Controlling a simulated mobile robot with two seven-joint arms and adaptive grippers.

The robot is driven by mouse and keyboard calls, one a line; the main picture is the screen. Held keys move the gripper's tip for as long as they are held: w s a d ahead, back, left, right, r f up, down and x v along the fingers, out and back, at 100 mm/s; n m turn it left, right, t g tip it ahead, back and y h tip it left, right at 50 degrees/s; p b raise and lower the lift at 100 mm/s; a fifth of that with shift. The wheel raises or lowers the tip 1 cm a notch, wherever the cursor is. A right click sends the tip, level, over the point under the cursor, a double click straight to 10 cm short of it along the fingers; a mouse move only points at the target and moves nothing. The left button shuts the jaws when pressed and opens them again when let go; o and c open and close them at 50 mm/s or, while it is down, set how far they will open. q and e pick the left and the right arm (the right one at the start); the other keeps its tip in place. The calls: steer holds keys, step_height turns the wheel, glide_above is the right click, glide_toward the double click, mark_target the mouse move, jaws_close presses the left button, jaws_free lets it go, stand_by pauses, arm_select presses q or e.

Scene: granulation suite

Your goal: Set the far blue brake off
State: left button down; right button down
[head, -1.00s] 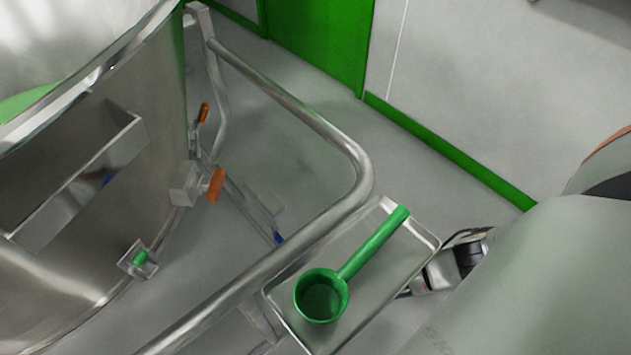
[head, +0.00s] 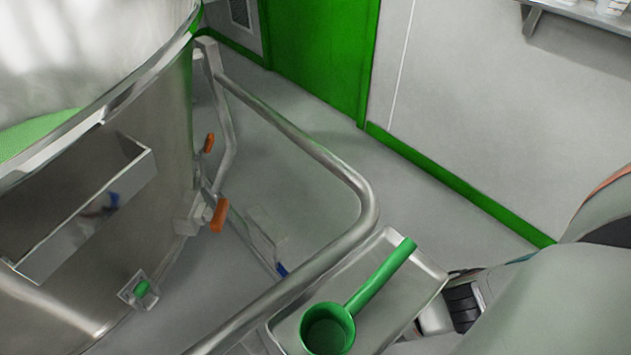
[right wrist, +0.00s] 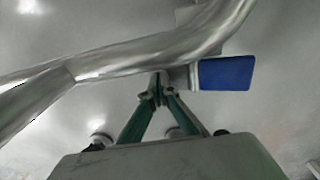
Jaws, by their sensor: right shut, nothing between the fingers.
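A small blue brake pedal (head: 282,269) shows in the head view, low behind the bent steel rail and near the floor. In the right wrist view a flat blue pedal (right wrist: 226,73) sticks out to the right from under a steel tube; I cannot tell if it is the same one. My right gripper (right wrist: 160,92) is shut and empty, its tips at the tube's lower edge, left of the pedal and apart from it. In the head view my right gripper is hidden behind the tray and my arm. My left gripper is not in view.
The bent steel rail (head: 345,180) runs beside a large steel vessel (head: 170,120). A steel tray (head: 385,250) holds a green scoop (head: 328,328). Orange handles (head: 220,215) sit by the vessel. Grey floor (head: 290,140) is open toward the green-skirted wall.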

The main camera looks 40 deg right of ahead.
stand_by(0.5)
steer(key=shift+r, duration=0.15)
step_height(320, 180, up, 12)
steer(key=shift+d, duration=0.3)
stand_by(0.4)
